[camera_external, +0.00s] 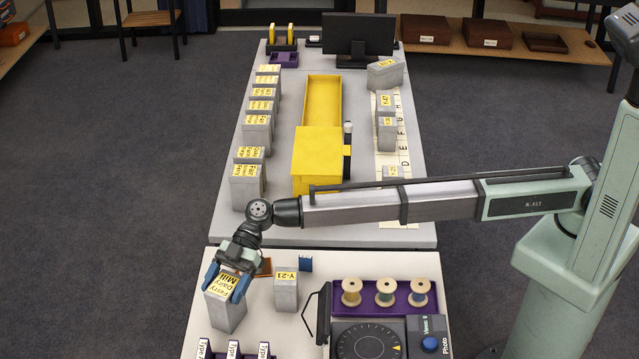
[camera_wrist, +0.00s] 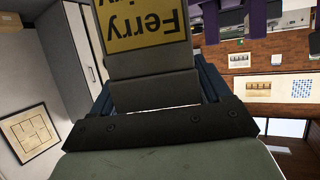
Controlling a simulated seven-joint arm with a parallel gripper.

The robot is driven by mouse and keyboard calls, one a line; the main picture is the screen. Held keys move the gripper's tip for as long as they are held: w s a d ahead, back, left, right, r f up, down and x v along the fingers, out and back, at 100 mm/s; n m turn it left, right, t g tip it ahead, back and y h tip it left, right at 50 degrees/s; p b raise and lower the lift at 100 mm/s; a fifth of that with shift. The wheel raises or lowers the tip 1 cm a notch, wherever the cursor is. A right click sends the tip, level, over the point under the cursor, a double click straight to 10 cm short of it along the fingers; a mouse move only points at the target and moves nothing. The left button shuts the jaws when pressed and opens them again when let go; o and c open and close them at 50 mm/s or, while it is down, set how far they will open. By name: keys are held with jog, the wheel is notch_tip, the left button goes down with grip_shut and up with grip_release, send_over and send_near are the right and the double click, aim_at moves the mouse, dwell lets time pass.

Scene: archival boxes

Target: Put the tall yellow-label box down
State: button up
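The tall grey box with the yellow label reading "Ferry Dairy Mill" (camera_external: 224,312) is at the left of the near table. My gripper (camera_external: 229,283) has its blue fingers closed on either side of the box's upper part. The box looks about upright; I cannot tell whether its base touches the table. In the wrist view, the box's yellow label (camera_wrist: 143,22) shows upside down at the top, between the fingers. Its lower part is out of that view.
A shorter box labelled Y-21 (camera_external: 286,291) stands just right of the held box. A purple tray with spools (camera_external: 398,310) and a dial device (camera_external: 366,345) lie further right. White-labelled items (camera_external: 233,350) stand in front. The far table (camera_external: 420,140) holds several grey boxes and a yellow tray (camera_external: 322,100).

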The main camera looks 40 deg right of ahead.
jog(key=shift+o, duration=1.3)
jog(key=shift+d+r, duration=0.15)
jog(key=shift+r, duration=0.05)
jog(key=v, duration=1.1)
jog(key=shift+w+d+r, duration=0.15)
jog(key=shift+w+d, duration=0.05)
jog(key=shift+w, duration=0.1)
